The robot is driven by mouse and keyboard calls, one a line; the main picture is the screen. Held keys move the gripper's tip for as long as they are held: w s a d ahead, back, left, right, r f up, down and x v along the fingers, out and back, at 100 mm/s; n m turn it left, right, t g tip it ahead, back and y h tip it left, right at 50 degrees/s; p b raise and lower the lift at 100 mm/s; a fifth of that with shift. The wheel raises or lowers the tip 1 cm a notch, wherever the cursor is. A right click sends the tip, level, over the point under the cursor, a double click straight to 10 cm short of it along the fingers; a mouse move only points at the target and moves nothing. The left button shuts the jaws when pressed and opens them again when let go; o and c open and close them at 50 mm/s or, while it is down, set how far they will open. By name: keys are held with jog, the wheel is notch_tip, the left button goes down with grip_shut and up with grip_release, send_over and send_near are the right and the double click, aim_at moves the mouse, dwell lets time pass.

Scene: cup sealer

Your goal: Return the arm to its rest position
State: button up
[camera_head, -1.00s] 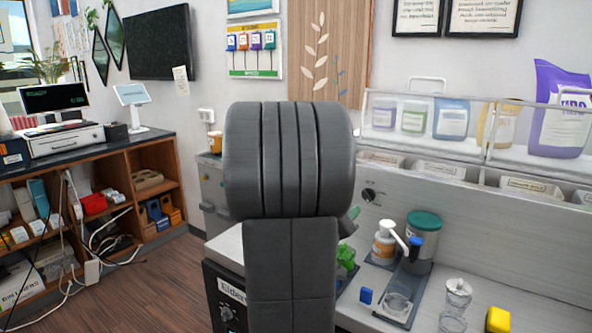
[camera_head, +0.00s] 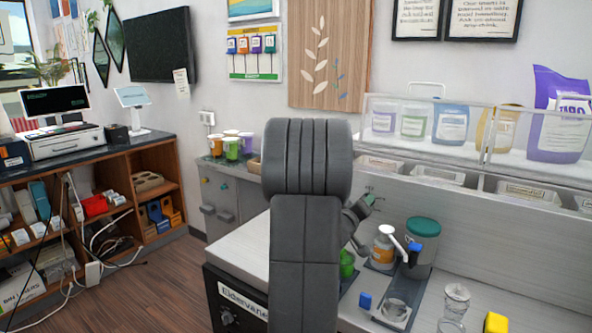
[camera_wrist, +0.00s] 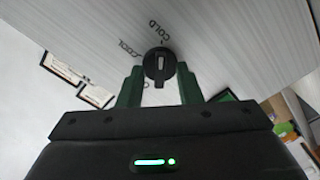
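My gripper (camera_wrist: 159,88) shows two green fingers standing apart in the wrist view, with nothing held between them. A black dial (camera_wrist: 160,64) on a pale ribbed panel, with the word COLD above it, appears beyond the gap between the fingers. In the head view my arm stands upright in the middle and hides part of the counter. Only a small part of the wrist and gripper shows to the right of the arm, in front of the counter's back panel.
Right of my arm are a pump bottle (camera_head: 383,247), a green-lidded container (camera_head: 422,246), a clear cup (camera_head: 455,302) and a yellow block (camera_head: 497,322). A green object (camera_head: 347,263) is partly hidden by the arm. Several cups stand on the left cabinet (camera_head: 227,190). The wood floor (camera_head: 150,290) is clear.

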jog(key=n+p, duration=0.1)
jog(key=n, duration=0.9)
jog(key=shift+p, duration=0.35)
jog(key=shift+n, duration=0.3)
jog(key=shift+r, duration=0.1)
